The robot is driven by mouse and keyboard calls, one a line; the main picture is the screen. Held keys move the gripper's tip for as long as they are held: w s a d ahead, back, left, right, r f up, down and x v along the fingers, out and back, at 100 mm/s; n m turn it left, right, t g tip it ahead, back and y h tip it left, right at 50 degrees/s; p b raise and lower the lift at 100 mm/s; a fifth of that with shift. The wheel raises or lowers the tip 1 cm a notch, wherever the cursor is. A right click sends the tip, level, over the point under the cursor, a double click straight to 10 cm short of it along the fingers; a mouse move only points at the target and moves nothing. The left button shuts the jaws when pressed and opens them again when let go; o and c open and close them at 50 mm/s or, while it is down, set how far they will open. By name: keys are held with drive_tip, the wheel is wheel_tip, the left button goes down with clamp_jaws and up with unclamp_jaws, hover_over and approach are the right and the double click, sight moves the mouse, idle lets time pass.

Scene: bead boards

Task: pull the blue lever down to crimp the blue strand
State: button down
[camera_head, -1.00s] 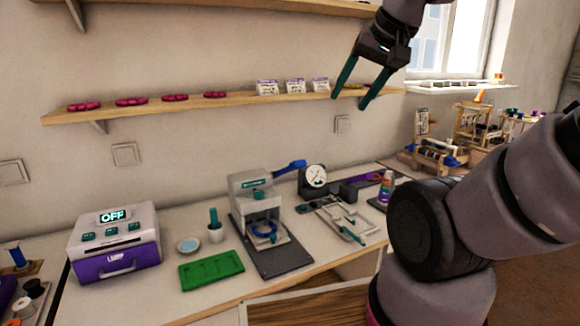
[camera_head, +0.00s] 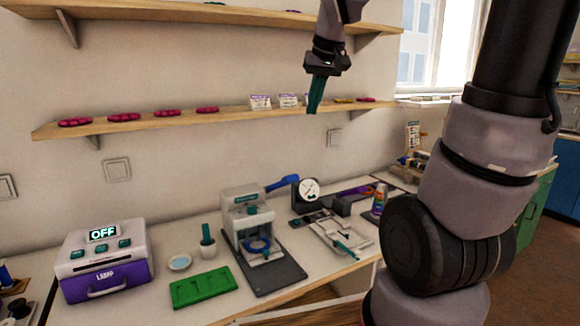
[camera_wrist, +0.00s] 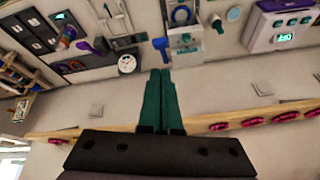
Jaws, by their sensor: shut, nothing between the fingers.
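The crimping press (camera_head: 243,220) stands on a dark base plate on the bench, a white frame with a blue lever (camera_head: 283,183) sticking out from its top toward the right. A blue ring-shaped strand (camera_head: 257,246) lies on the press's bed. My gripper (camera_head: 314,108) is high above the bench, in front of the wall shelf, with its green fingers pointing down and apart from the lever. In the wrist view my gripper (camera_wrist: 161,75) has its fingers together and empty. There the blue lever (camera_wrist: 161,44) shows just beyond the fingertips, and the press (camera_wrist: 184,42) is beside it.
A wall shelf (camera_head: 130,126) with pink pieces and small cards runs behind the gripper. On the bench are a lamp box (camera_head: 104,262), a green tray (camera_head: 203,287), a dial gauge (camera_head: 308,189) and a white board with a green-handled tool (camera_head: 338,236). The air above the press is clear.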

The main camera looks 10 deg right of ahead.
drive_tip(key=w+a+f+n+g, duration=0.1)
drive_tip(key=w+a+f+n, duration=0.1)
drive_tip(key=w+f, duration=0.5)
drive_tip(key=w+n, duration=0.1)
drive_tip(key=w, duration=0.4)
drive_tip(key=shift+w+a+g, duration=0.2)
drive_tip(key=shift+g, duration=0.2)
drive_tip(key=x, duration=1)
drive_tip(key=shift+d, duration=0.1)
drive_tip(key=shift+s+d+f, duration=0.1)
drive_tip(key=shift+s+f, duration=0.2)
drive_tip(key=shift+f, duration=0.25)
drive_tip(key=shift+s+d+f, duration=0.1)
drive_tip(key=shift+s+f, duration=0.2)
drive_tip(key=shift+f, duration=0.25)
drive_tip(key=shift+s+f, duration=0.3)
drive_tip(key=shift+f, duration=0.35)
drive_tip(key=shift+d, duration=0.1)
